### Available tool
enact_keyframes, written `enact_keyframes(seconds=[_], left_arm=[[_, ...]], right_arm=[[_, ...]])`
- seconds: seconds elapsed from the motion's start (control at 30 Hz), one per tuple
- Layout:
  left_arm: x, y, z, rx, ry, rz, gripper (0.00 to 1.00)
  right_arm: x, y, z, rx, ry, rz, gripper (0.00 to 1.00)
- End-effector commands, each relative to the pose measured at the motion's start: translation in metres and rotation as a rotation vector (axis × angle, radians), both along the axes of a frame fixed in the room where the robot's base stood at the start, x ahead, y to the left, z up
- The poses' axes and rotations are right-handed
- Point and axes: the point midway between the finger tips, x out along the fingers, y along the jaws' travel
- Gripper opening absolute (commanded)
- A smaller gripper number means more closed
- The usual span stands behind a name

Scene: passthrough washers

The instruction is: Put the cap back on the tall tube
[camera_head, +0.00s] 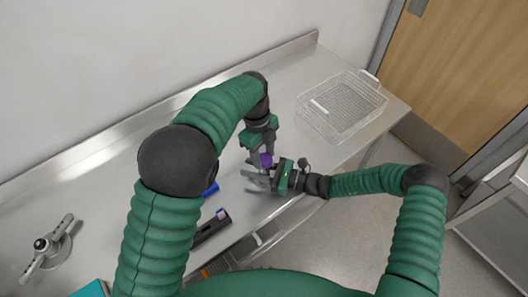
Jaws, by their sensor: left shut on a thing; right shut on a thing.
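A small purple piece (266,160), which looks like the cap, is at the fingertips of my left gripper (262,156). That gripper points down and is shut on it. My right gripper (264,179) comes in from the right, just below and very close to the left one. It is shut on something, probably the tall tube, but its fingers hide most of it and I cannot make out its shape. The purple piece is right above the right fingers. I cannot tell whether it touches the tube.
A wire basket (365,118) with a white item (319,106) stands at the back right of the steel counter (110,190). A blue object (211,190) and a black holder (212,229) are left of the grippers. A metal fixture (48,247) is far left.

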Motion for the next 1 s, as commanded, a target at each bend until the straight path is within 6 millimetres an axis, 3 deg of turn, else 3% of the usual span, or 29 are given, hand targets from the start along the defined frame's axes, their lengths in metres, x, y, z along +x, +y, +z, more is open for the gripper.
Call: enact_keyframes(seconds=[1.0], left_arm=[[0.0,0.0,-0.014,0.0,-0.002,-0.001,0.0]], right_arm=[[0.0,-0.001,-0.002,-0.003,0.002,-0.001,0.0]])
